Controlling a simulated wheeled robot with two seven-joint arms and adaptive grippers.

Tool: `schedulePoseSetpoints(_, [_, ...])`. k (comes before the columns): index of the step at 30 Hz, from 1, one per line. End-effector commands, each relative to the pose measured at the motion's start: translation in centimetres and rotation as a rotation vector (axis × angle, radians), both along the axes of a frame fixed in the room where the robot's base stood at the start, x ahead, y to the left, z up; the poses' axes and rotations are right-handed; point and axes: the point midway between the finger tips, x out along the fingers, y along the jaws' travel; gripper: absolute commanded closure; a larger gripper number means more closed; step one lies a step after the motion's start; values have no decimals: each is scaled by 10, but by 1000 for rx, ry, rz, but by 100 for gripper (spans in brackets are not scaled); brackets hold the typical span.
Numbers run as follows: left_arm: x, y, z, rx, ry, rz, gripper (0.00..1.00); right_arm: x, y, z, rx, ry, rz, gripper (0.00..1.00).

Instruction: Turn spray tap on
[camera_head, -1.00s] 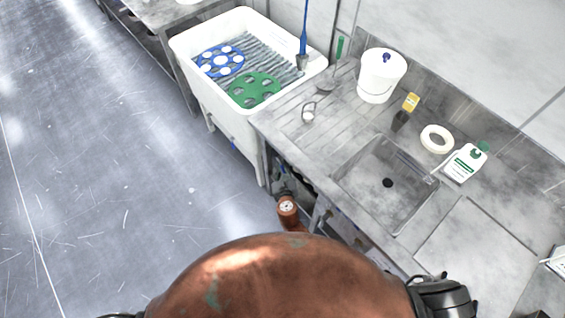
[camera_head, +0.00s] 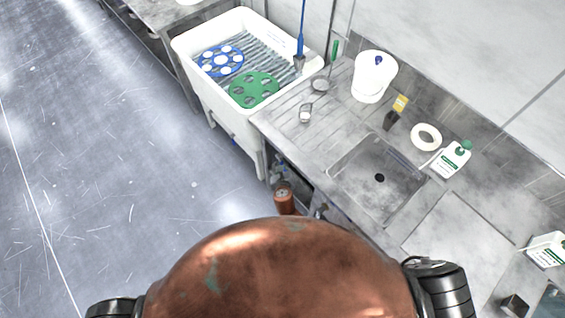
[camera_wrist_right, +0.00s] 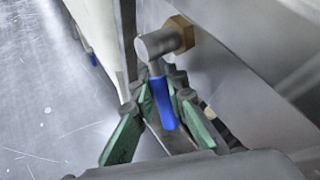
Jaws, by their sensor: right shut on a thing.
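A tap with a grey round body (camera_wrist_right: 158,43), a brass hex nut (camera_wrist_right: 181,33) and a blue lever (camera_wrist_right: 163,103) is on a metal panel in the right wrist view. The lever hangs down, slightly tilted. My right gripper (camera_wrist_right: 165,80) has green-padded fingers on both sides of the lever and is shut on it. In the head view my right gripper (camera_head: 279,170) is small and partly hidden under the counter's front edge, beside the white tub. The tap cannot be made out there. My left gripper is not in view.
The white tub (camera_head: 188,62) holds a blue disc (camera_head: 222,61) and a green disc (camera_head: 254,90). A blue wand (camera_head: 302,35) stands at its far side. The steel counter (camera_head: 290,122) has a sink (camera_head: 378,190), a white bucket (camera_head: 373,77) and a bottle (camera_head: 452,158). Open floor lies left.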

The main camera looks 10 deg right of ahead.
Motion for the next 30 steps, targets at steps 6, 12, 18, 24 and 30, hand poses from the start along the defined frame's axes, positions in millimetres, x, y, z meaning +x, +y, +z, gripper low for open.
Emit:
schedulePoseSetpoints(6, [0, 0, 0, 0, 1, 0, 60, 1, 0, 2, 1, -3, 0, 86])
schedulePoseSetpoints(12, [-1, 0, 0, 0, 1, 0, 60, 1, 0, 1, 1, -2, -1, 79])
schedulePoseSetpoints(18, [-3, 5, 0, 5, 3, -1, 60, 0, 0, 1, 1, -2, 0, 79])
schedulePoseSetpoints(24, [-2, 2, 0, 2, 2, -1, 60, -14, 2, 7, 4, -2, 0, 79])
schedulePoseSetpoints(30, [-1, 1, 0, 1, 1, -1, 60, -43, 3, 23, 4, -1, -2, 79])
